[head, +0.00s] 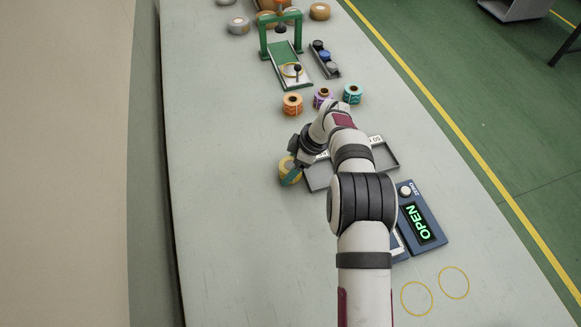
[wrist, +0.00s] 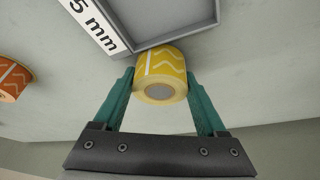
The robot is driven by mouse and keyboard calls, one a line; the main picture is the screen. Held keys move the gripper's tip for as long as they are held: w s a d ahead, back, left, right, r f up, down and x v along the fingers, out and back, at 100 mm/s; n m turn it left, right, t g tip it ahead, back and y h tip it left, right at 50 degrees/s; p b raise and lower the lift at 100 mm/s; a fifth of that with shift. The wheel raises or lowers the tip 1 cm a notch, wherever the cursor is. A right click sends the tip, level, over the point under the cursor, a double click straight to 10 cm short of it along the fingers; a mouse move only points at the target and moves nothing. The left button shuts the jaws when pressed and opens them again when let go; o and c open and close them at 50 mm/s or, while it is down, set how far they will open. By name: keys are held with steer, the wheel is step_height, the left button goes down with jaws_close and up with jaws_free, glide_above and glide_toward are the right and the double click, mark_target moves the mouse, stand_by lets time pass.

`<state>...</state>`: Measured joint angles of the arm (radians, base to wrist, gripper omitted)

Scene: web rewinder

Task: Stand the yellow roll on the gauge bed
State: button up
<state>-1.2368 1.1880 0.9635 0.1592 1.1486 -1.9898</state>
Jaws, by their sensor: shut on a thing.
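The yellow roll (wrist: 162,64) with pale wavy lines sits between the two teal fingers of my gripper (wrist: 160,84), which is shut on it. Its round end with a grey core faces the wrist camera. In the head view the roll (head: 286,167) is left of the grey tray, partly covered by my gripper (head: 291,174). I cannot tell whether it touches the table.
A shallow grey tray (head: 318,181) with a "5 mm" label lies beside the roll. Orange (head: 292,104), purple (head: 322,98) and teal (head: 353,93) rolls stand before the gauge. A blue panel (head: 422,226) reads OPEN. The left of the table is clear.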

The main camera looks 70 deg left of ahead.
mark_target(287, 164)
step_height(287, 164, up, 4)
steer(key=shift+w+r, duration=0.1)
steer(key=shift+w, duration=0.05)
steer(key=w+d+r, duration=0.7)
steer(key=w+d, duration=0.1)
steer(key=w, duration=0.1)
steer(key=w+d+m+y, duration=0.15)
steer(key=w+d, duration=0.35)
steer(key=d, duration=0.8)
steer(key=w+d+m, duration=0.3)
steer(key=w+d, duration=0.1)
steer(key=d, duration=0.9)
steer(key=shift+t, duration=0.4)
steer(key=s+a+f, duration=0.1)
steer(key=a+f, duration=0.1)
steer(key=a, duration=0.1)
steer(key=s+a+f, duration=0.2)
steer(key=a, duration=0.1)
steer(key=s+a+f, duration=0.1)
steer(key=a+f, duration=0.1)
steer(key=a, duration=0.2)
steer(key=shift+s, duration=0.15)
steer(key=f, duration=0.4)
steer(key=shift+a, duration=0.2)
steer(key=shift+f, duration=0.2)
steer(key=o, duration=1.3)
